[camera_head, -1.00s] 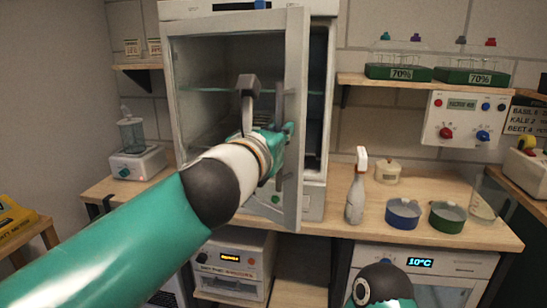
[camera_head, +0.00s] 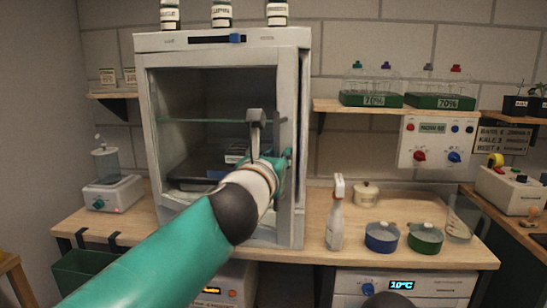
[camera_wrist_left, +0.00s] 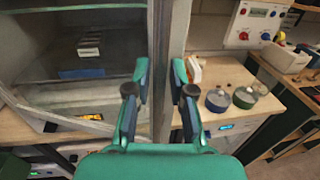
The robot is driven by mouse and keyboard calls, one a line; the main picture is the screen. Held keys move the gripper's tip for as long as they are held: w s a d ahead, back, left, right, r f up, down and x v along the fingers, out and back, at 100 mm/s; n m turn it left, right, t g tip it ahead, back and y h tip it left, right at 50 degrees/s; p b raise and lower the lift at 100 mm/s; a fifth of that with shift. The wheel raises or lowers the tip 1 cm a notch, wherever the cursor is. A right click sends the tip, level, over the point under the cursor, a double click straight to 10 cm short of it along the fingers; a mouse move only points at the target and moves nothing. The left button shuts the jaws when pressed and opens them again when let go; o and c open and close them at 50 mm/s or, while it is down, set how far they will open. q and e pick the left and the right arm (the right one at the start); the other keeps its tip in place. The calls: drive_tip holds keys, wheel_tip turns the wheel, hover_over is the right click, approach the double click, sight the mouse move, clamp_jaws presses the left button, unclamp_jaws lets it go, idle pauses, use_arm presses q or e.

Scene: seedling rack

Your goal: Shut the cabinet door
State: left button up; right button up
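The white cabinet (camera_head: 260,37) stands on the bench in the head view. Its glass door (camera_head: 289,85) has a pale frame, with the free edge on the right. The door is close to the cabinet front; whether a narrow gap remains is hard to tell. Shelves and dark trays show through the glass. My left gripper (camera_head: 274,162) is at the door's right upright, at handle height, and partly hides it. In the left wrist view my left gripper (camera_wrist_left: 160,80) has its fingers apart, one on either side of the upright. Contact cannot be told.
A spray bottle (camera_head: 336,215), a blue dish (camera_head: 381,238) and a green dish (camera_head: 425,239) stand on the bench right of the cabinet. A blender-like device (camera_head: 113,193) stands to the left. Several jars stand on the cabinet top. A shelf (camera_head: 400,110) holds bottle racks.

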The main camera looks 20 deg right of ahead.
use_arm(q)
drive_tip(key=shift+a+r, duration=0.1)
drive_tip(key=shift+a, duration=0.05)
drive_tip(key=shift+s, duration=0.1)
drive_tip(key=v, duration=1.1)
drive_tip(key=shift+s+a, duration=0.25)
drive_tip(key=shift+s, duration=0.05)
